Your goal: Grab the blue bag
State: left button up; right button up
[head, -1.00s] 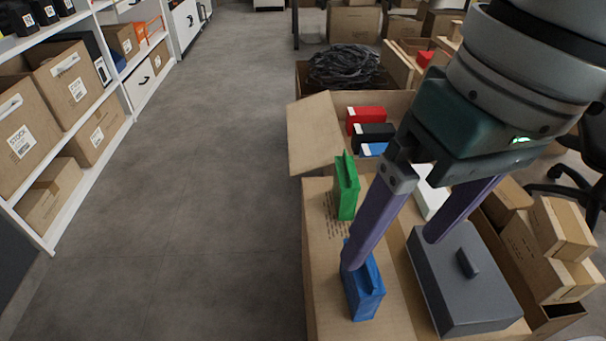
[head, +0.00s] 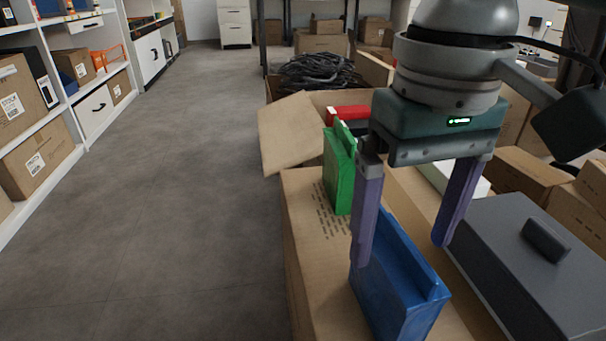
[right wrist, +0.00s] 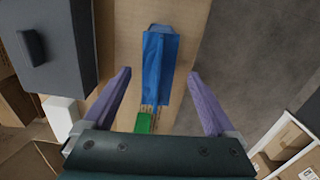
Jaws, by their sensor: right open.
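The blue bag (head: 398,285) stands upright on a closed cardboard carton (head: 318,229). My right gripper (head: 400,252) is open above the bag, with its two purple fingers spread wide. In the head view the left finger overlaps the bag's far end. In the right wrist view the bag (right wrist: 157,65) lies ahead, between the lines of the two fingers (right wrist: 160,88), with a gap on each side. Nothing is held. The left gripper is in neither view.
A green bag (head: 339,172) stands behind the blue one on the carton. A grey lidded box (head: 528,275) is close on the right. An open carton (head: 287,135) with a red item (head: 347,112) stands behind. The floor on the left is clear.

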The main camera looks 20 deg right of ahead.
aim_at(398, 253)
jog(key=f+b, duration=0.5)
jog(key=shift+w+d+f, duration=0.2)
jog(key=shift+w+f, duration=0.05)
jog(key=shift+r, duration=0.15)
jog(key=c, duration=0.7)
grip_shut()
